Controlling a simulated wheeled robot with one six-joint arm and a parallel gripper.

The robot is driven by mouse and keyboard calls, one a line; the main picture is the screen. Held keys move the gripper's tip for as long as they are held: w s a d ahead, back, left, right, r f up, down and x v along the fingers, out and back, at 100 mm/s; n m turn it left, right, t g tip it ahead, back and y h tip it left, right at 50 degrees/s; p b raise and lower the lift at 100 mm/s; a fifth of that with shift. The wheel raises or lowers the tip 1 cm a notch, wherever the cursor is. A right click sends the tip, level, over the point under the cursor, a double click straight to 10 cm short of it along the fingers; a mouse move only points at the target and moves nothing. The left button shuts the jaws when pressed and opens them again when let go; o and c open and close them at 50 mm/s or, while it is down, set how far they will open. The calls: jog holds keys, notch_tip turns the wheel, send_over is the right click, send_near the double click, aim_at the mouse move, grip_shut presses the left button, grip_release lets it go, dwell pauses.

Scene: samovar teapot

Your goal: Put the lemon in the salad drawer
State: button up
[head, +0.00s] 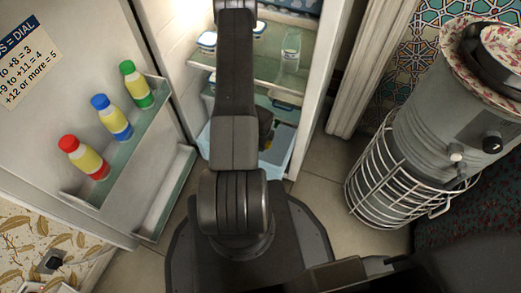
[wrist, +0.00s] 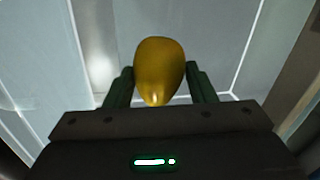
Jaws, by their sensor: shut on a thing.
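The yellow lemon (wrist: 159,70) is between the two dark green fingers of my gripper (wrist: 160,82) in the wrist view, and the gripper is shut on it. In the head view my arm covers most of the gripper; only a little dark part and a bit of yellow show to the right of the arm. The pale blue translucent salad drawer (head: 283,150) is at the bottom of the open fridge, partly hidden by my arm. In the head view the gripper shows over the drawer. Pale panels fill the wrist view behind the lemon; how high the lemon is above the drawer floor I cannot tell.
The fridge door (head: 60,110) stands open at the left, its rack holding red-capped (head: 84,158), blue-capped (head: 112,118) and green-capped (head: 136,84) bottles. Glass shelves (head: 262,66) with tubs and a clear bottle (head: 290,52) are above the drawer. A grey samovar (head: 440,115) stands in a wire basket at right.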

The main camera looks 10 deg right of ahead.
jog(key=shift+s+a+b+x, duration=0.1)
jog(key=shift+s+b+x, duration=0.1)
jog(key=shift+b+x, duration=0.65)
jog(key=shift+s+a+b+x, duration=0.1)
jog(key=shift+s+b+x, duration=0.2)
jog(key=shift+x, duration=1.1)
jog(key=shift+s+a+b+x, duration=0.15)
jog(key=shift+b+x, duration=0.5)
jog(key=shift+x, duration=0.45)
jog(key=shift+f, duration=0.2)
jog(key=shift+f, duration=0.15)
jog(key=o, duration=1)
jog(key=p+v, duration=0.4)
jog(key=v, duration=0.8)
